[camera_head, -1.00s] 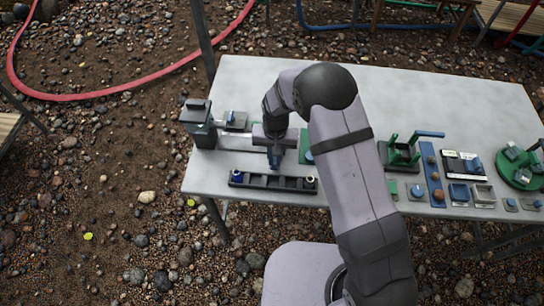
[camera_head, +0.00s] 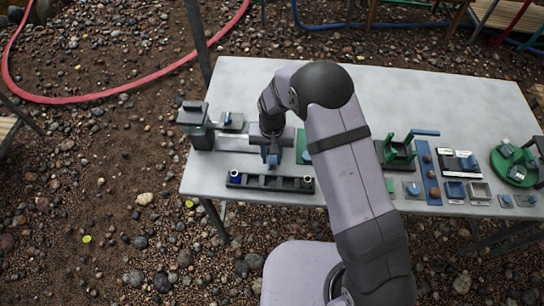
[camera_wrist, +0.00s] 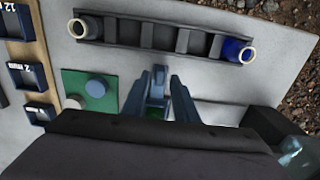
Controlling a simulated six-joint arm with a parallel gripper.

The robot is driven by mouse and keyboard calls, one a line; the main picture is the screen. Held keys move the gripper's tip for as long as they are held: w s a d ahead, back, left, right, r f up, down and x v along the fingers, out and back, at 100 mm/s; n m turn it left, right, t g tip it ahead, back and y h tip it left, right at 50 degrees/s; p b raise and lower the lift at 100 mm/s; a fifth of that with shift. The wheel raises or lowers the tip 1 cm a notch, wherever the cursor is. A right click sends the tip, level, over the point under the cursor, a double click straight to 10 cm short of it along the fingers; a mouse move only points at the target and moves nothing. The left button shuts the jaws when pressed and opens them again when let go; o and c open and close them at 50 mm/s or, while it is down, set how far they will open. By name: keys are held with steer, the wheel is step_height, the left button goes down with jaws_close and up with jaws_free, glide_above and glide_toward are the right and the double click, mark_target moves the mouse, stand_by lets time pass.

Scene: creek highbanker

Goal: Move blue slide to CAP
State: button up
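My gripper (camera_head: 271,160) points down over the front left of the table, just behind a dark rack. In the wrist view its blue-grey fingers (camera_wrist: 160,88) stand apart. A narrow blue upright piece (camera_wrist: 158,80) shows between them, with a bit of green low down by it. This may be the blue slide; I cannot tell whether the fingers touch it. A thin grey bar (camera_wrist: 218,110) runs right from there toward a dark block with a clear part. No CAP lettering is readable in either view.
The dark rack (camera_head: 270,182) holds a tube at each end. A green plate (camera_wrist: 88,92) with a round grey-blue knob lies left of the fingers in the wrist view. A dark stand (camera_head: 195,125) is at the table's left edge. The table's back half is clear.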

steer(key=shift+r+p, duration=2)
steer(key=shift+r, duration=1.05)
